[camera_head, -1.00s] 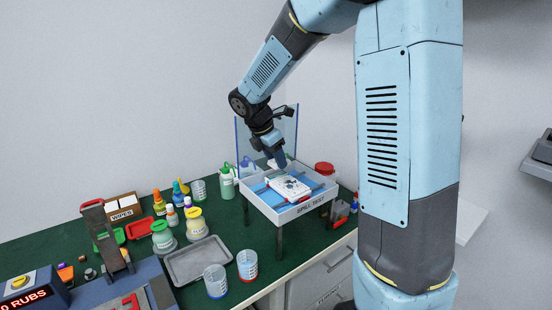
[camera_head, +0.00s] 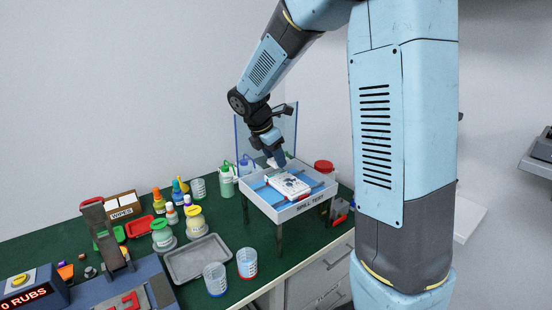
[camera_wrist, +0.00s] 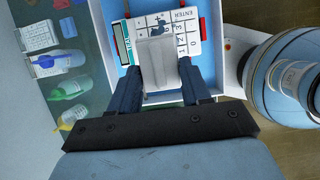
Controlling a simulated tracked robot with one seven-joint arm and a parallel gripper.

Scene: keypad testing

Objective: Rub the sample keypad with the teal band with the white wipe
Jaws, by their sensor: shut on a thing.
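The white sample keypad (camera_head: 287,187) lies on the blue bars of the spill test tray. In the wrist view the keypad (camera_wrist: 187,40) shows a teal band (camera_wrist: 120,43) along its left edge and dark grey blotches over some keys. My gripper (camera_head: 277,160) is over the keypad's far end, pointing down. In the wrist view my gripper (camera_wrist: 160,82) is shut on the white wipe (camera_wrist: 157,62), which hangs between the fingers and overlaps the keypad's near part. I cannot tell whether the wipe touches the keypad.
The raised spill test tray (camera_head: 309,204) has a clear screen (camera_head: 243,140) behind it. Several bottles stand to its left. A grey tray (camera_head: 197,258), two beakers (camera_head: 215,279) and a rub-counting machine (camera_head: 120,280) stand nearer. A red-lidded jar (camera_head: 324,167) is at right.

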